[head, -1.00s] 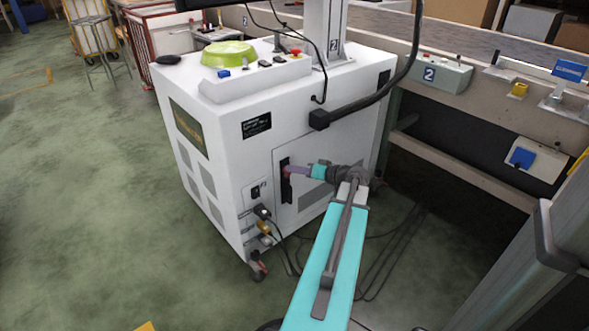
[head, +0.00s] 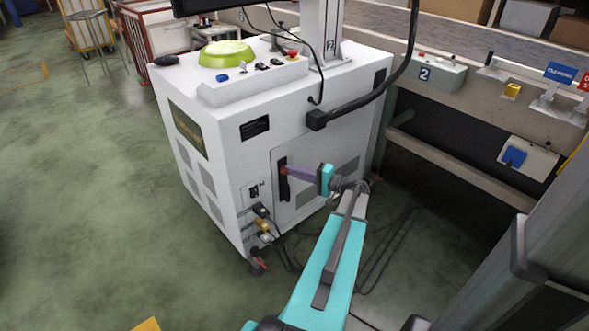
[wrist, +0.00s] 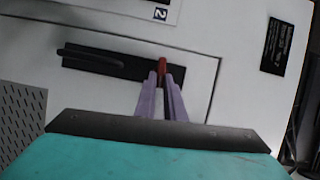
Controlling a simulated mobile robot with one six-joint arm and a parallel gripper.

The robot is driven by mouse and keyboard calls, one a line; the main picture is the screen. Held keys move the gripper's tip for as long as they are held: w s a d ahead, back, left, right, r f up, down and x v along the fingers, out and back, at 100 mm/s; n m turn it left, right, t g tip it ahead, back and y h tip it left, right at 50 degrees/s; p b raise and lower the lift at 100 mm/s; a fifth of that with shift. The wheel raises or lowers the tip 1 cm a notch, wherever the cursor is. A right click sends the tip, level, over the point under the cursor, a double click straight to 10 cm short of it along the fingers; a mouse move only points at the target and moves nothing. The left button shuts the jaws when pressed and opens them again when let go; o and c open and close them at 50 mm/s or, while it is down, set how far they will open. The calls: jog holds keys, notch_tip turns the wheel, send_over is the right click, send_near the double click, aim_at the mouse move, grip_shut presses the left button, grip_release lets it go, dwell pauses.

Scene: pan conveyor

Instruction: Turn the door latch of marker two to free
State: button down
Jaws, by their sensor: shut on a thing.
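The white marker two cabinet (head: 235,180) has a door (head: 320,175) framed by a dark line, with a black latch plate (head: 283,185) near its left edge in the head view. In the wrist view the black plate (wrist: 125,66) carries a dark bar handle (wrist: 90,58) and a small red latch (wrist: 162,65) towards its right end. My gripper (wrist: 161,82) has its two purple fingers shut on the red latch. The fingers hide part of the latch. In the head view my gripper (head: 286,171) reaches the upper part of the plate.
Plugs and cables (head: 264,225) hang at the cabinet's lower left corner, left of my arm. A black hose (head: 350,112) comes from the cabinet above my gripper. The conveyor side (head: 455,170) stands at the right, with a control box (head: 430,76). Green floor is open at left.

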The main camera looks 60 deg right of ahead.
jog(key=shift+w+m, duration=0.3)
jog(key=shift+m, duration=0.2)
jog(key=c, duration=1.8)
grip_release()
jog(key=shift+c, duration=0.2)
jog(key=shift+s, duration=0.1)
jog(key=s+d+p, duration=0.1)
jog(key=s+p, duration=0.1)
jog(key=s, duration=1.1)
jog(key=shift+s+p, duration=0.35)
jog(key=shift+s+f, duration=0.1)
